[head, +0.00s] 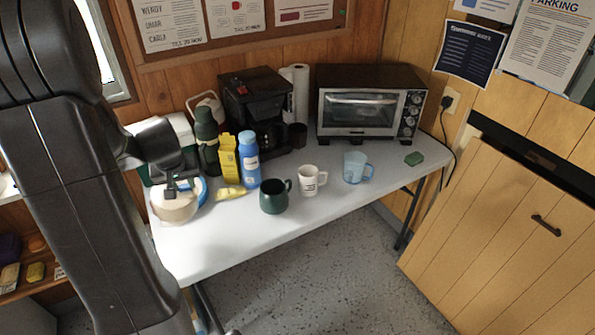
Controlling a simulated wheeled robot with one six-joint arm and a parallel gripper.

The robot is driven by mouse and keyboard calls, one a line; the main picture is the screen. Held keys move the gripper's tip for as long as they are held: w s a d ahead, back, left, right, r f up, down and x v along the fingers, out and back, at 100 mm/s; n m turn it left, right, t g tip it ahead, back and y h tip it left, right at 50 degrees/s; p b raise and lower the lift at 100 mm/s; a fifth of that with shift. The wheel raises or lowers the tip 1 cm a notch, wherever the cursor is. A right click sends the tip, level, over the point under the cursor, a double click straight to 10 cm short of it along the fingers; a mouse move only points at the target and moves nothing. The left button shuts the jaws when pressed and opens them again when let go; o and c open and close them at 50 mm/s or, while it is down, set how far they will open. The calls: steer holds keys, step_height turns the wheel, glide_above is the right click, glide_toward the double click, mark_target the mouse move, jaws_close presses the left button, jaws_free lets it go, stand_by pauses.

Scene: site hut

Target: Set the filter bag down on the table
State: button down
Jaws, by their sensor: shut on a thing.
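The filter bag (174,208) is a pale beige, rounded pack with a white and blue part at its right. It shows over the left end of the white table (235,232). My gripper (181,188) comes down on it from above and is shut on its upper part. The fingers hide some of the bag's top. I cannot tell whether the bag's underside touches the table or hangs just above it.
Right of the bag are a yellow item (230,193), a yellow carton (229,160), a blue bottle (248,160), a dark green bottle (207,140) and a green mug (274,197). A white mug (311,181), blue cup (355,168) and toaster oven (369,105) stand farther right. The front middle is clear.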

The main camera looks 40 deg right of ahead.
steer(key=s+d+m+b, duration=0.2)
steer(key=s+d+b, duration=0.1)
steer(key=s+d, duration=0.45)
step_height(320, 180, down, 10)
steer(key=shift+d+r+h, duration=0.2)
steer(key=shift+d+h, duration=0.05)
steer(key=shift+h, duration=0.15)
steer(key=shift+w+f, duration=0.1)
steer(key=c, duration=1.5)
jaws_free()
steer(key=shift+f, duration=0.1)
steer(key=o, duration=0.4)
steer(key=shift+o, duration=0.2)
steer(key=v, duration=1.2)
steer(key=shift+w+r, duration=0.3)
